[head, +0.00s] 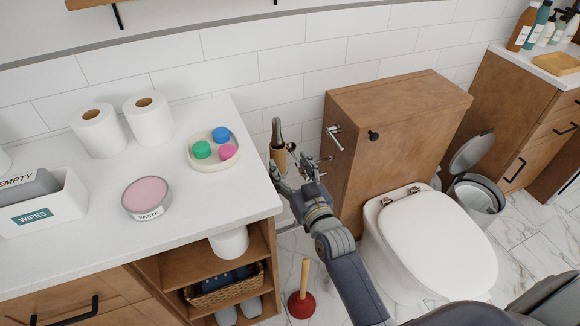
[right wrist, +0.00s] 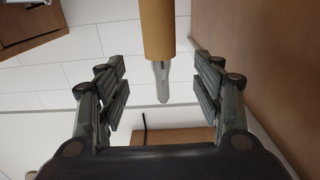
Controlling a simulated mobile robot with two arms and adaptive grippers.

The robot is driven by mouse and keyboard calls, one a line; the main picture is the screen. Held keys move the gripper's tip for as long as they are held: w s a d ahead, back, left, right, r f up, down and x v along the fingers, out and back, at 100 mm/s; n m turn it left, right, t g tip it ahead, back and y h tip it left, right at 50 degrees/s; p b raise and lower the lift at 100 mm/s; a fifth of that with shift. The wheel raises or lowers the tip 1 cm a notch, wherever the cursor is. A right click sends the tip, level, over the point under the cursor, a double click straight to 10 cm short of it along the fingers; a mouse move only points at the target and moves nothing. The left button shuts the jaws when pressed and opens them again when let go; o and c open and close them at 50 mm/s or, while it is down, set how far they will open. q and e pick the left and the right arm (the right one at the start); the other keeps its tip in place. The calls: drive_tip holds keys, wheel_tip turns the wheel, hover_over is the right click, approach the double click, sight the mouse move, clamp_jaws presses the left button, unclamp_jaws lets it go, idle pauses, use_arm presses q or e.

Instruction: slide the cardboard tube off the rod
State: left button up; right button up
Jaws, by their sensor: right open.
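The tan cardboard tube (head: 280,158) sits around an upright metal rod (head: 277,131) in the gap between the counter and the wooden toilet cabinet. The rod's rounded grey end stands out above the tube. My right gripper (head: 293,172) is open at the tube, with its lower part hidden behind the fingers. In the right wrist view the tube (right wrist: 157,28) and the bare rod end (right wrist: 161,82) lie between the spread fingers of the gripper (right wrist: 158,72), with space on both sides. My left gripper is not in view.
The white counter (head: 80,255) is close on the left, with a round tray (head: 213,163) of coloured caps near its edge. The wooden cabinet (head: 400,110) and toilet (head: 435,235) stand close on the right. A plunger (head: 302,300) is on the floor below.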

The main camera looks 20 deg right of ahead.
sight(278, 136)
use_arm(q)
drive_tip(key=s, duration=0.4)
use_arm(e)
drive_tip(key=w, duration=0.4)
drive_tip(key=shift+w+a+r, duration=0.1)
drive_tip(key=shift+w, duration=0.2)
drive_tip(key=w, duration=0.4)
drive_tip(key=shift+w, duration=0.4)
drive_tip(key=c, duration=1.1)
drive_tip(key=shift+r+p, duration=1.8)
drive_tip(key=shift+p, duration=0.05)
use_arm(q)
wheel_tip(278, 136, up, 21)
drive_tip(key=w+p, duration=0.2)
drive_tip(key=p, duration=1.5)
use_arm(e)
wheel_tip(278, 136, up, 18)
drive_tip(key=shift+r, duration=0.15)
